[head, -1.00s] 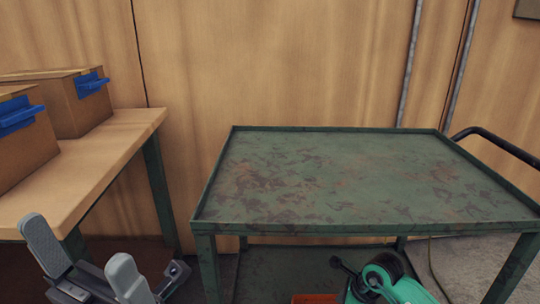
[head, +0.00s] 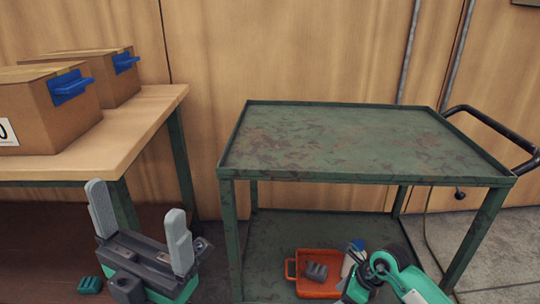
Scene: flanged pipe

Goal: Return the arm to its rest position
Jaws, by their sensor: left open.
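My left gripper (head: 140,227) is at the lower left, in front of the wooden table and left of the green cart (head: 360,142). Its two grey fingers point up and stand wide apart, with nothing between them. My right arm shows at the bottom right as green and black links, in front of the cart's lower shelf. The right gripper's fingers are not in the frame.
The cart's top is bare. Its lower shelf (head: 280,232) holds an orange tray (head: 318,290) with a grey part (head: 316,271) in it. Two cardboard boxes (head: 45,108) with blue holders stand on the wooden table (head: 120,143).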

